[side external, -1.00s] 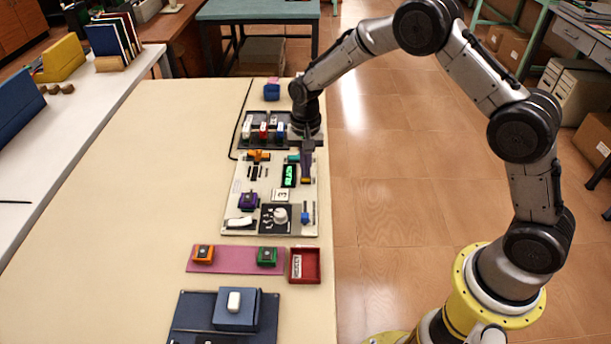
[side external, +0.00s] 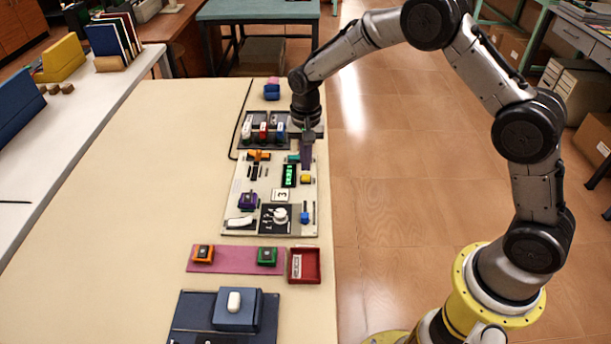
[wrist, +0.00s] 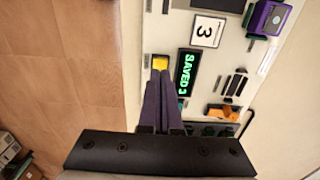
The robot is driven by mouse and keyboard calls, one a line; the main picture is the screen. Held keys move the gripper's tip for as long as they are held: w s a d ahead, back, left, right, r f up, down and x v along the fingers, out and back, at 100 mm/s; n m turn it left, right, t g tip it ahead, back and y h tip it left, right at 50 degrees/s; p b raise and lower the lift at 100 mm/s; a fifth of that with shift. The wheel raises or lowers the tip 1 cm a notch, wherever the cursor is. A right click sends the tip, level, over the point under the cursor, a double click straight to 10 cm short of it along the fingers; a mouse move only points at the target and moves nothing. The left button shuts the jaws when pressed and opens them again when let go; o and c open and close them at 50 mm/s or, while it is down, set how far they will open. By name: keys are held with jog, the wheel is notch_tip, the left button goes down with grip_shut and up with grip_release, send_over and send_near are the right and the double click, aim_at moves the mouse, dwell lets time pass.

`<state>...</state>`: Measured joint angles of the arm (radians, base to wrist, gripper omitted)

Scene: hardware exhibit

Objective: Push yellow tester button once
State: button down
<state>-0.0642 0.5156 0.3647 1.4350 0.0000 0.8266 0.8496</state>
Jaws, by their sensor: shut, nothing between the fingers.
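The yellow tester button (side external: 306,179) sits on the right part of the pale panel (side external: 238,200), beside a dark display with green text (side external: 289,176). In the wrist view the yellow button (wrist: 160,63) shows just beyond my fingertips, partly covered by them. The display (wrist: 187,75) there reads "SAVED" and one more character. My gripper (side external: 306,168) is shut and empty, its dark purple fingers pointing down by the button. In the side view the tips show just behind the button, seemingly clear of it. The wrist view shows the fingers (wrist: 160,78) together.
The panel also carries a "3" tile (side external: 280,195), a purple block (side external: 248,201), an orange part (side external: 258,156) and a white knob (side external: 280,215). A dark tray (side external: 244,142) with coloured pieces lies behind. A red tray (side external: 304,279) is in front. The left tabletop is clear.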

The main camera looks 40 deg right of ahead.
aim_at(306, 176)
jog(key=shift+r, duration=2.1)
jog(key=shift+n, duration=0.3)
jog(key=s+d+r+n+t, duration=0.1)
jog(key=s+r, duration=0.4)
jog(key=s, duration=0.5)
jog(key=s+d+r+n+t, duration=0.1)
jog(key=s+r+n, duration=0.3)
jog(key=s, duration=0.7)
jog(key=s+d+r+n+t, duration=0.1)
jog(key=s+r+n+t, duration=0.2)
jog(key=s+r, duration=0.5)
jog(key=s, duration=0.3)
jog(key=shift+t, duration=0.3)
